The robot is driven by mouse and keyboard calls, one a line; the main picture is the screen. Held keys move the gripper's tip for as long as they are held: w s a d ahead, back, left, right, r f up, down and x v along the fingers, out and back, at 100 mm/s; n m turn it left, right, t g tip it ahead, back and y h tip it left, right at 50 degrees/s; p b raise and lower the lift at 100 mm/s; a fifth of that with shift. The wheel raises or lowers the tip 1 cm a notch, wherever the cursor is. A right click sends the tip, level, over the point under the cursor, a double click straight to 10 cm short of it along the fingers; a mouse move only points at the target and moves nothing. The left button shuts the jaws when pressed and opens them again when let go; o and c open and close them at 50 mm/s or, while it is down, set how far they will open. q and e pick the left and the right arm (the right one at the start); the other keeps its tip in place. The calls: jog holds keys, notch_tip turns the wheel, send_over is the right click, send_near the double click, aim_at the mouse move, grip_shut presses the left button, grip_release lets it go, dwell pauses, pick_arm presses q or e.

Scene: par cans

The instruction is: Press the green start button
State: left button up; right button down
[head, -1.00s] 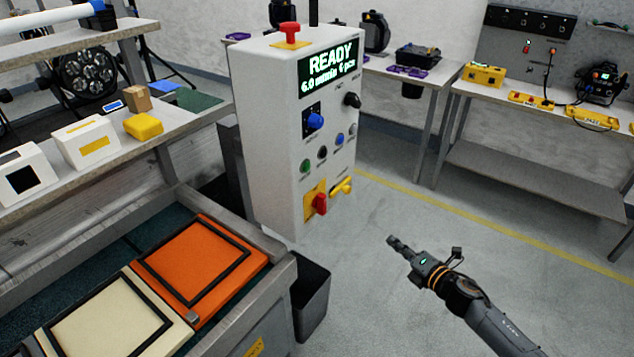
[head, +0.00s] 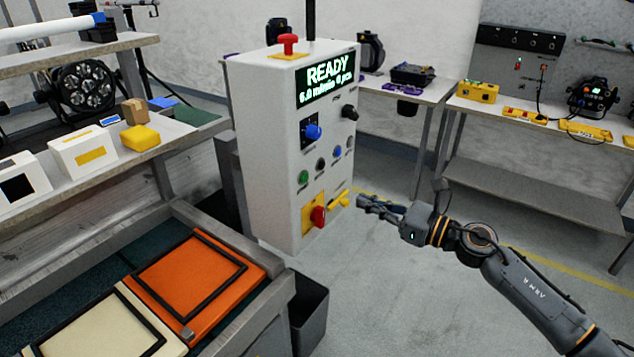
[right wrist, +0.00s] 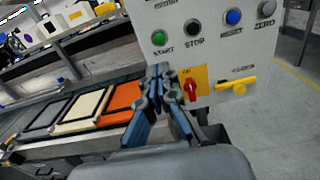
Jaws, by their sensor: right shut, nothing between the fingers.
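The green start button (head: 303,177) sits low on the left of the white control box's front panel (head: 325,130). In the right wrist view the green button (right wrist: 159,38) shows above the label START, beside the black stop button (right wrist: 194,29). My right gripper (head: 362,201) is shut and empty, in front of the panel, to the right of and lower than the green button. In the right wrist view its closed fingertips (right wrist: 162,72) appear below the green button and apart from it. My left gripper is out of view.
A red rotary switch (head: 318,216) and a yellow handle (head: 340,199) stick out low on the panel. A red mushroom button (head: 288,42) tops the box. A dark bin (head: 310,310) stands below. The floor on the right is clear.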

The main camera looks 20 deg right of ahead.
aim_at(306, 179)
jog(key=p+x, duration=0.4)
jog(key=x, duration=0.8)
jog(key=shift+a+r, duration=0.1)
jog(key=shift+w+a+p, duration=0.3)
jog(key=shift+w+a, duration=0.05)
jog(key=shift+w, duration=0.2)
